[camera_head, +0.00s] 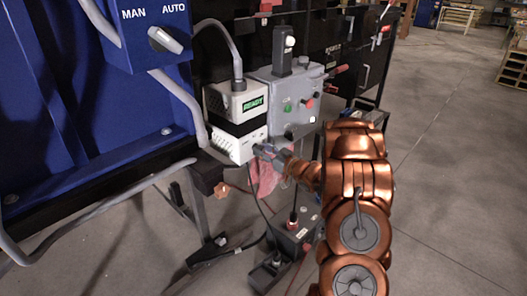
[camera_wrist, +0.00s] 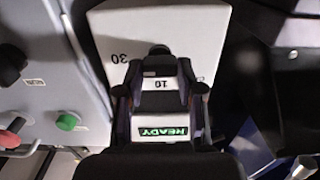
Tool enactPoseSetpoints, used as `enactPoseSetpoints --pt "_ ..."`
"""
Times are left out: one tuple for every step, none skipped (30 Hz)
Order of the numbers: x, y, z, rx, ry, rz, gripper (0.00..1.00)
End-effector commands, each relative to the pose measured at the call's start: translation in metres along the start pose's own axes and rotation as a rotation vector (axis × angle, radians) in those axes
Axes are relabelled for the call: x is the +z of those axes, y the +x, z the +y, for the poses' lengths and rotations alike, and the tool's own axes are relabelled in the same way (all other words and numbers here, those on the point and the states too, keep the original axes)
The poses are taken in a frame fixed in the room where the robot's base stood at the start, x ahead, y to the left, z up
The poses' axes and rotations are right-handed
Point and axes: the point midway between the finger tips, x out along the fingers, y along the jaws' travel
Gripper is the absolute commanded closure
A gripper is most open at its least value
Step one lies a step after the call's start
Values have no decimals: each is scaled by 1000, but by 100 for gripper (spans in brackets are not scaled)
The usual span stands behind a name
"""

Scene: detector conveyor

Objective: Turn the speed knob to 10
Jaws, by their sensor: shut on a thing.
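The white and black detector unit (camera_head: 236,98) has a lit green READY display (camera_head: 252,104). It also shows upside down in the wrist view, with the display (camera_wrist: 163,132) low in the picture. The speed knob (camera_wrist: 158,50) is a dark piece on the white face, mostly hidden by my fingers. A "10" mark (camera_wrist: 162,84) shows between the fingers and a "30" mark (camera_wrist: 120,58) beside them. My gripper (camera_wrist: 159,58) is shut on the knob; in the head view (camera_head: 258,150) it meets the unit's lower front. I cannot tell where the knob points.
A grey control box (camera_head: 290,95) with green and red buttons stands right beside the unit. A blue panel (camera_head: 120,60) with a MAN/AUTO switch (camera_head: 165,40) is at left. Cables hang below, near a dark box (camera_head: 290,240) on the floor. Open floor (camera_head: 450,170) lies to the right.

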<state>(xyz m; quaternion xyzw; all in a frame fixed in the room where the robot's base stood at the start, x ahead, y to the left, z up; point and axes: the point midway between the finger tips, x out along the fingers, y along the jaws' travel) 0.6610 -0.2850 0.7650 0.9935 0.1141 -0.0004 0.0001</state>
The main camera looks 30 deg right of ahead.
Motion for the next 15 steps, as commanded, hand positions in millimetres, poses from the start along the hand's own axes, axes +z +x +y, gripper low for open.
enactPoseSetpoints --pt "0 0 0 1 0 0 80" --pt "0 0 0 1 0 0 83" --pt "0 0 0 1 0 0 88" --pt "0 0 0 1 0 0 91" --pt "0 0 0 1 0 0 94" --pt "0 0 0 1 0 0 97" --pt "0 0 0 1 0 1 97" --pt "0 0 0 1 -1 0 98" --pt "0 0 0 1 -2 1 98" --pt "0 0 0 1 -5 1 98" --pt "0 0 0 1 -8 1 98" --pt "0 0 0 1 -14 1 98" --pt "1 0 0 1 -21 1 98" --pt "1 0 0 1 -28 1 98" --pt "1 0 0 1 -40 1 98"
